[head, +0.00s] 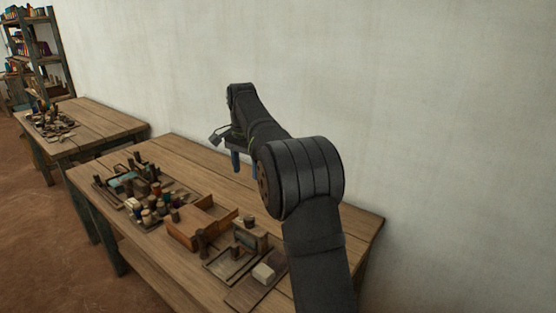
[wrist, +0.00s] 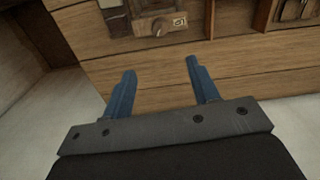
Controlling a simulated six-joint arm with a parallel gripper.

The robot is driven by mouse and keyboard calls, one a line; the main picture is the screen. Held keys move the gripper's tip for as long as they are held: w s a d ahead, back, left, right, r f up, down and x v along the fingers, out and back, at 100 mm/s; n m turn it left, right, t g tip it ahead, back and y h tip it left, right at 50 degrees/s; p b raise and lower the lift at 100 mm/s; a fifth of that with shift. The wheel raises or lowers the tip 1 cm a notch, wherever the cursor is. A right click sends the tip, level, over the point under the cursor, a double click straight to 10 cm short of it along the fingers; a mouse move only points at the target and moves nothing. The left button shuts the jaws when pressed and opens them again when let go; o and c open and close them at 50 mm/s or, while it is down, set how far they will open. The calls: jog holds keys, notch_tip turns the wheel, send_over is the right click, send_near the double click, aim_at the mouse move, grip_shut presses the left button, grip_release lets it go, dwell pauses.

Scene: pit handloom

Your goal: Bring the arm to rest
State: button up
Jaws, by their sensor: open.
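My gripper (head: 243,163) hangs above the back part of the near wooden table (head: 165,158) in the head view, with its blue fingers pointing down. In the wrist view my gripper (wrist: 157,80) shows two blue fingers spread apart with nothing between them. Bare table planks (wrist: 150,62) lie beyond the fingertips. My dark arm reaches in from the lower right of the head view and hides part of the table.
An open wooden box (head: 185,236), several small spools (head: 150,216) and trays (head: 228,262) with a pale block (head: 263,273) crowd the table's front. A second table (head: 95,125) and a shelf (head: 38,45) stand at left. A pale wall (head: 420,110) rises behind.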

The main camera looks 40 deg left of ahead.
aim_at(249, 217)
notch_tip(249, 217, down, 18)
jog(key=shift+r, duration=0.25)
dwell(0.6)
jog(key=shift+r, duration=0.1)
